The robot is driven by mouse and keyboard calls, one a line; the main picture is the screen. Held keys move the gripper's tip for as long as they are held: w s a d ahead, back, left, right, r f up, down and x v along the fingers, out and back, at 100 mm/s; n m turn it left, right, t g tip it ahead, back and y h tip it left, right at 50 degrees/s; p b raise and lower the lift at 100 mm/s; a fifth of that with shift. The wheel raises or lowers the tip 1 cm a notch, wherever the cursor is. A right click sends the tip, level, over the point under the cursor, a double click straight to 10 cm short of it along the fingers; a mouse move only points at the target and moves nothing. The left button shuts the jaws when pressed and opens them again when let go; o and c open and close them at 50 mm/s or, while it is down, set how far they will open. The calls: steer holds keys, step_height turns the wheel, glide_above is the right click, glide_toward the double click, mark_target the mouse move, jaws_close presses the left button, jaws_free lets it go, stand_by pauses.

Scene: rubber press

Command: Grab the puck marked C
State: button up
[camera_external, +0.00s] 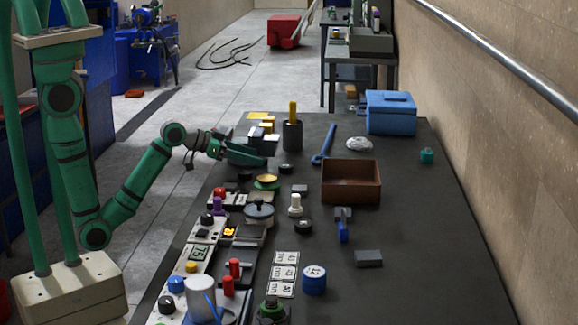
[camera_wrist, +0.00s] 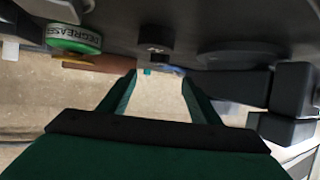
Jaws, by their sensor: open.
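A small black puck (camera_wrist: 155,47) with a faint mark shows beyond the fingertips in the wrist view. In the external view one black puck (camera_external: 287,170) sits just right of and below the gripper, and another (camera_external: 304,226) lies nearer, beside a white-topped knob. I cannot read a C on any of them.
The table's right side is mostly clear.

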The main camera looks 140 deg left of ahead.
mark_target(284, 166)
steer(key=x, duration=1)
steer(key=shift+a+f, duration=0.2)
steer(key=shift+w, duration=0.1)
steer(key=c, duration=1.1)
